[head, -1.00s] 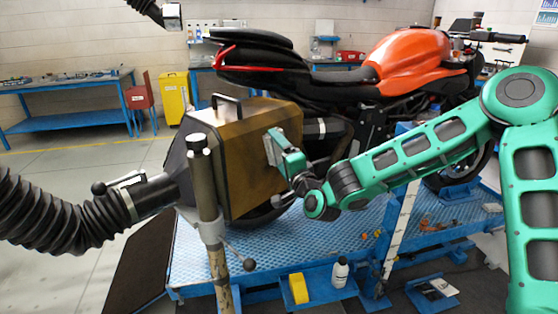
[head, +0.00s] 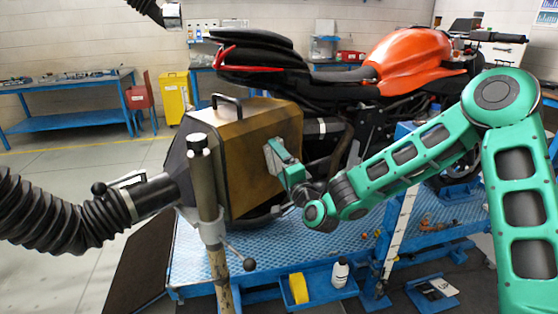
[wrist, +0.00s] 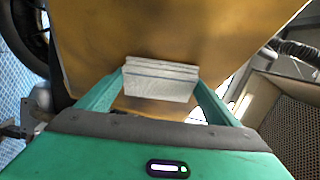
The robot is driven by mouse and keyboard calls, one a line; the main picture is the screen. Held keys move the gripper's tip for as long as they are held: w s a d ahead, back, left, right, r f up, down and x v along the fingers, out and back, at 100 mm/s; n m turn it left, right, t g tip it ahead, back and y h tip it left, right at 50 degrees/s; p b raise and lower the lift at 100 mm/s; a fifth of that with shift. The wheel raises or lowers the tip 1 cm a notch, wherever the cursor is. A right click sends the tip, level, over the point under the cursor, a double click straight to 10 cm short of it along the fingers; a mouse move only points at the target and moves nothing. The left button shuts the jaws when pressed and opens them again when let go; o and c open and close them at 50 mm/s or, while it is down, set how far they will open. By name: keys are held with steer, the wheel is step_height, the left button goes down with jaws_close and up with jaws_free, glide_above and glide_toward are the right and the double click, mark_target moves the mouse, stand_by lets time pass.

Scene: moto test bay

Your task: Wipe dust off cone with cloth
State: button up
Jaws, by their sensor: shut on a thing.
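The cone (head: 245,155) is a large boxy hood with a black frame and handle on top. Brown, dust-like colour covers its top and the side facing my arm. My gripper (head: 276,158) is at that side, right of its middle. In the wrist view my gripper (wrist: 160,90) is shut on a folded pale grey cloth (wrist: 160,72), held between both fingers. The cloth lies against or very close to the brown face (wrist: 180,30); exact contact is hard to tell. The face behind the cloth is hidden.
A stand post (head: 207,190) rises before the cone, and a black ribbed hose (head: 60,230) joins its left. The orange and black motorcycle (head: 410,62) stands behind on a blue lift (head: 260,262). A yellow block (head: 298,288) and white bottle (head: 340,272) are at the lift's front.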

mark_target(276, 172)
steer(key=shift+a+f, duration=0.15)
steer(key=shift+f, duration=0.95)
steer(key=shift+a+f, duration=0.1)
steer(key=shift+f, duration=1)
step_height(276, 172, down, 2)
steer(key=shift+d+f, duration=0.15)
